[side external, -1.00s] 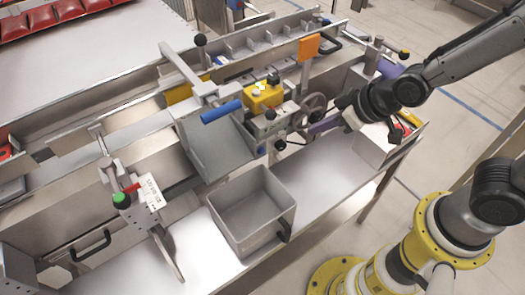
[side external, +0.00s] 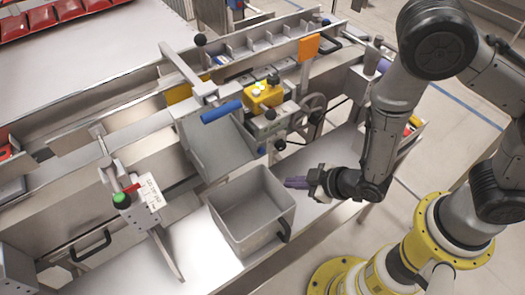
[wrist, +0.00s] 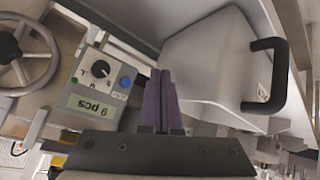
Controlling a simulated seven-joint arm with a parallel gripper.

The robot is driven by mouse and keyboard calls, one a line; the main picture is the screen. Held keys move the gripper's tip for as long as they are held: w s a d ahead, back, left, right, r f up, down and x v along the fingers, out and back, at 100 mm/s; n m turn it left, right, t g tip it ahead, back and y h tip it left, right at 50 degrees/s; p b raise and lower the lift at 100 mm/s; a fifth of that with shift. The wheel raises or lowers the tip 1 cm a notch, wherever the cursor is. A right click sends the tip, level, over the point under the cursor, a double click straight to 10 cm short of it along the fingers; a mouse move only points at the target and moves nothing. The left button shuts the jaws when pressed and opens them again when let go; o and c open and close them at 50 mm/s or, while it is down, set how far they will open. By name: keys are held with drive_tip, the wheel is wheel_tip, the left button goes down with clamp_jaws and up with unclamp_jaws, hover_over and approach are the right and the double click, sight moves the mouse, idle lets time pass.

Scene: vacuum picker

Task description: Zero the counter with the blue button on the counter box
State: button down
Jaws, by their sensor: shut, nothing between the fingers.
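The counter box (wrist: 92,92) is a grey box in the wrist view, left of my fingers. Its display (wrist: 90,106) reads "9 pcs". A black dial (wrist: 101,69) sits beside the display, and the blue button (wrist: 125,82) is on the edge of the face nearest my fingers. My gripper (wrist: 160,72) has purple fingers pressed together with nothing between them. In the side view my gripper (side external: 287,183) points left, low beside the open bin's right rim. The fingers appear apart from the box and the button.
The open grey bin (side external: 223,213) with a black handle stands left of my gripper; its handle (wrist: 278,75) shows at right in the wrist view. A handwheel (side external: 313,107), a yellow box (side external: 262,97) and a blue-gripped lever (side external: 221,111) are behind. The bench top between bin and arm is clear.

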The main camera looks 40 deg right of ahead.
sight(262, 151)
drive_tip(key=shift+w, duration=0.15)
drive_tip(key=w, duration=0.8)
drive_tip(key=shift+w, duration=0.3)
drive_tip(key=shift+w, duration=0.1)
idle(1.9)
drive_tip(key=shift+w, duration=0.3)
drive_tip(key=shift+w, duration=0.35)
idle(0.6)
drive_tip(key=shift+s, duration=0.75)
drive_tip(key=shift+s, duration=0.15)
